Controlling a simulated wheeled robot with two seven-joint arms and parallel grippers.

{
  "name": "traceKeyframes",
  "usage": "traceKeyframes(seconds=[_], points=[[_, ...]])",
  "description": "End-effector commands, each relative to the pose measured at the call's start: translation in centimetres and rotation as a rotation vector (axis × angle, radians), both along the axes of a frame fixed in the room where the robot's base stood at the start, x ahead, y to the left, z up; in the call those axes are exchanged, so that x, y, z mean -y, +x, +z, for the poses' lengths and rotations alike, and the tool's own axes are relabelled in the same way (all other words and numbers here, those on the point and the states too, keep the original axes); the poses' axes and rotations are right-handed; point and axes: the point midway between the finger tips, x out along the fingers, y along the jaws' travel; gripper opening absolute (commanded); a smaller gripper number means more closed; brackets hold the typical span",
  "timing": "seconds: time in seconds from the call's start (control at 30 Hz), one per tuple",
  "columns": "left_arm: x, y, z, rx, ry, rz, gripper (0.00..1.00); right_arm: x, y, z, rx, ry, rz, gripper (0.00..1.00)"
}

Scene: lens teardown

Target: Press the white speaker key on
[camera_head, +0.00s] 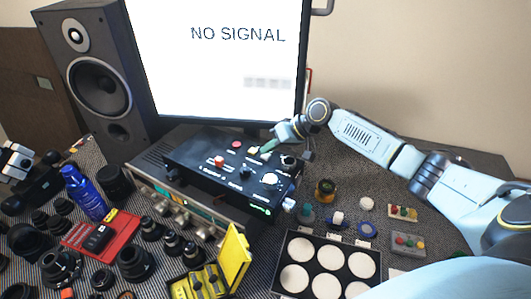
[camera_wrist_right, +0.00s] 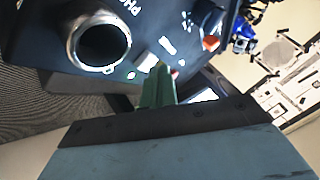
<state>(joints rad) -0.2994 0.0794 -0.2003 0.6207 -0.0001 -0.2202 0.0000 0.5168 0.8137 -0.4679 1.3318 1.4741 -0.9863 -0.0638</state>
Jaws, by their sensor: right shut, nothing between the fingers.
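The black control box (camera_head: 205,168) lies tilted on top of a radio-like unit below the monitor. A small white key (camera_head: 254,150) shows on its upper part; I cannot tell its on or off state. In the right wrist view, the green fingertips (camera_wrist_right: 159,82) point at the box's dark panel (camera_wrist_right: 165,22). Whether they touch a key cannot be told.
The monitor (camera_head: 215,60) stands behind, a speaker (camera_head: 98,75) at the left. Lens parts, a yellow case (camera_head: 236,256) and a tray of white discs (camera_head: 289,247) crowd the front.

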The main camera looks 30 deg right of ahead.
Motion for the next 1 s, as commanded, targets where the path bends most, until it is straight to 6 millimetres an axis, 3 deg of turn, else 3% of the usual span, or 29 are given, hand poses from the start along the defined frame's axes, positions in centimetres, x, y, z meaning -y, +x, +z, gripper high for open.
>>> traceKeyframes(seconds=[0.43,1.0], points=[[0.0,0.0,0.8,-0.001,0.000,0.000,0.36,0.0,0.0,0.8,0.000,0.001,0.001,0.00],[0.0,-0.1,5.8,-0.001,0.000,0.000,0.36,0.0,0.0,6.3,0.000,0.001,0.001,0.00]])
